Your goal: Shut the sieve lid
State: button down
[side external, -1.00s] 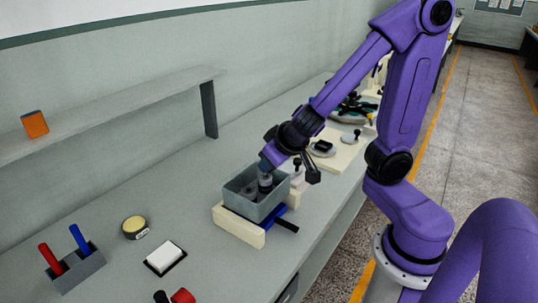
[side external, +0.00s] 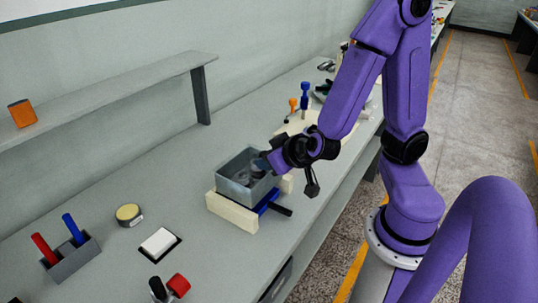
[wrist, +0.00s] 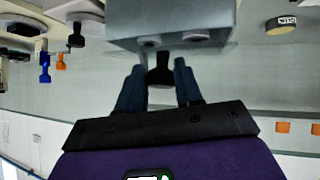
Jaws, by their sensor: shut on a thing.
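The grey box (side external: 236,190), which I take to be the sieve, stands with its top open on a cream fixture (side external: 232,212) in the side view. Its inside shows grey and dark shapes, but details are unclear. My gripper (side external: 264,163) is at the box's right rim, tilted down toward it. In the wrist view, my gripper (wrist: 158,80) has its fingers on both sides of a black knob (wrist: 160,68) and is shut on it. The knob is beside a grey face (wrist: 195,17) with two round lugs. I cannot tell whether that face is the lid or the box wall.
A blue bar with a dark handle (side external: 280,209) sticks out in front of the fixture. A round tin (side external: 128,214), a white block (side external: 158,242) and a holder with red and blue pegs (side external: 72,260) are to the left. Cream plates with knobs stand behind my gripper.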

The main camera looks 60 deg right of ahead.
jog(key=shift+f, duration=0.15)
dwell(0.5)
jog(key=c, duration=0.8)
grip_release()
jog(key=shift+s, duration=0.1)
jog(key=shift+s+a+r, duration=0.2)
jog(key=shift+s+r, duration=0.45)
jog(key=shift+r, duration=1)
jog(key=shift+s+a+r, duration=0.25)
jog(key=shift+s+r, duration=0.35)
jog(key=shift+r, duration=1.05)
jog(key=shift+s+a+r, duration=0.2)
jog(key=shift+s+r, duration=0.45)
jog(key=shift+r, duration=1)
